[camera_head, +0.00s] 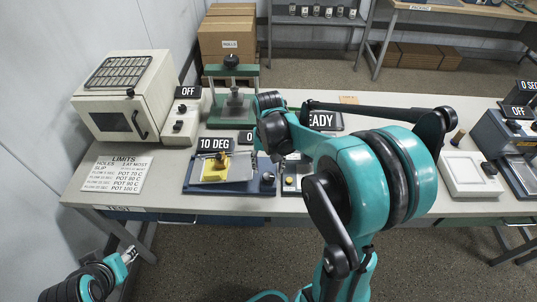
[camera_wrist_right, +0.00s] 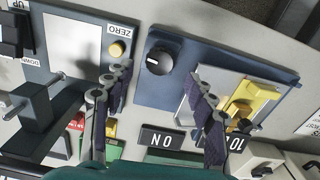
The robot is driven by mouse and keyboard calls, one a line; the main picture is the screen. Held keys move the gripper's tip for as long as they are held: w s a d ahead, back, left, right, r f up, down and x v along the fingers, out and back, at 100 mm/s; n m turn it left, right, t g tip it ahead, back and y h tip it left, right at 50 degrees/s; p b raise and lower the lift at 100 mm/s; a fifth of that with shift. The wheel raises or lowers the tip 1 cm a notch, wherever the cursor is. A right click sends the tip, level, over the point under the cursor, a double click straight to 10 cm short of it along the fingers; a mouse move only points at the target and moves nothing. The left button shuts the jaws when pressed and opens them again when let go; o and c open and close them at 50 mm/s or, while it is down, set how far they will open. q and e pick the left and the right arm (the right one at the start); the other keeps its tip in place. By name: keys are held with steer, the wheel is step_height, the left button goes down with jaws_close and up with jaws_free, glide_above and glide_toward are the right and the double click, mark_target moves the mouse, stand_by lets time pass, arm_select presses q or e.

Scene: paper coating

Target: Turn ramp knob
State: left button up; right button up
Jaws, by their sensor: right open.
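The ramp knob (camera_wrist_right: 158,62) is a dark round dial with a white mark, on the corner of the blue ramp base (camera_wrist_right: 150,92). In the head view the knob (camera_head: 268,177) is at the base's right end. The ramp carries a silver plate with a yellow block (camera_head: 215,168), under a "10 DEG" display (camera_head: 214,143). My right gripper (camera_wrist_right: 160,80) is open and empty; in the wrist view its two fingers lie either side of the knob, and contact cannot be told. My arm mostly hides it in the head view. My left gripper (camera_head: 128,255) is low at left, off the table.
A small device with a yellow button (camera_wrist_right: 117,49) marked ZERO adjoins the ramp. An "ON" display (camera_wrist_right: 168,138) is behind the ramp. A green press (camera_head: 234,105), a cream oven (camera_head: 124,97) and a limits sheet (camera_head: 117,173) are around it. A white-topped device (camera_head: 468,175) stands at right.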

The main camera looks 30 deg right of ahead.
mark_target(269, 176)
step_height(269, 176, up, 8)
steer(key=shift+f, duration=0.1)
stand_by(2.5)
step_height(269, 176, down, 4)
steer(key=n+p, duration=0.6)
steer(key=n, duration=0.2)
steer(key=shift+s+f+n+p, duration=0.15)
steer(key=shift+f+n+p, duration=0.15)
steer(key=shift+n, duration=0.1)
step_height(269, 176, down, 8)
steer(key=shift+r+b, duration=0.1)
steer(key=shift+b, duration=1.1)
steer(key=c, duration=1.2)
